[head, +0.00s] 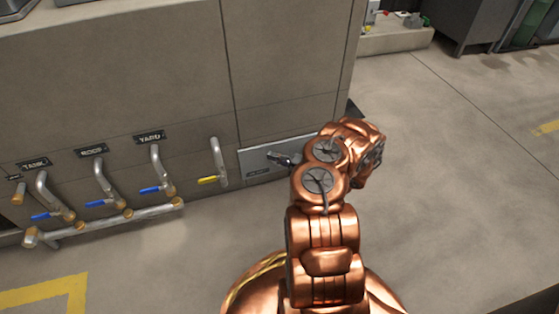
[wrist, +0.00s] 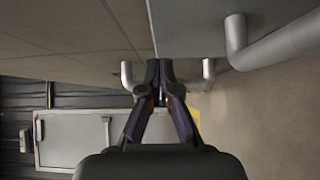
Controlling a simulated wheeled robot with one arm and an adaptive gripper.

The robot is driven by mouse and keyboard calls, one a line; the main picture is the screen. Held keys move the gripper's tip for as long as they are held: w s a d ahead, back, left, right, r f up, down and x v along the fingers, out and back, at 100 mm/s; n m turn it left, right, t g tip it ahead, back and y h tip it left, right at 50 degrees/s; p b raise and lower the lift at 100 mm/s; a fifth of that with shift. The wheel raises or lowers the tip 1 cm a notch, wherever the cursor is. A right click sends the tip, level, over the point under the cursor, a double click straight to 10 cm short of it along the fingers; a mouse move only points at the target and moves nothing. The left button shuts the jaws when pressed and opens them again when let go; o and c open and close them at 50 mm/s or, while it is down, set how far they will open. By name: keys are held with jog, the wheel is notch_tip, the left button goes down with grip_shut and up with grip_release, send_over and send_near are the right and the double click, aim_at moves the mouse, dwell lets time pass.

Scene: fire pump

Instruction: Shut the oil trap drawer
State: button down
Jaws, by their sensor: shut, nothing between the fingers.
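The oil trap drawer (head: 262,174) shows in the head view as a pale grey metal front low in the beige cabinet, with a small dark label at its lower left. My arm hides its right part. I cannot tell how far it stands out. My gripper (head: 273,157) is at the drawer front's upper middle; contact cannot be made out. In the wrist view my gripper (wrist: 158,68) is shut and empty, its fingertips together. Light grey bent pipe ends (wrist: 127,76) show on both sides of the fingers; I cannot tell whether they belong to a handle.
Left of the drawer is a pipe with a yellow grip (head: 216,165). Further left, pipes with blue levers (head: 155,190) join a low horizontal pipe (head: 120,222) jutting from the cabinet (head: 140,75). The concrete floor (head: 460,200) on the right is clear.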

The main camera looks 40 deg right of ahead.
jog(key=a+p+v, duration=0.1)
jog(key=p+v, duration=0.2)
jog(key=v, duration=0.7)
jog(key=shift+s+d, duration=0.15)
jog(key=shift+s, duration=0.25)
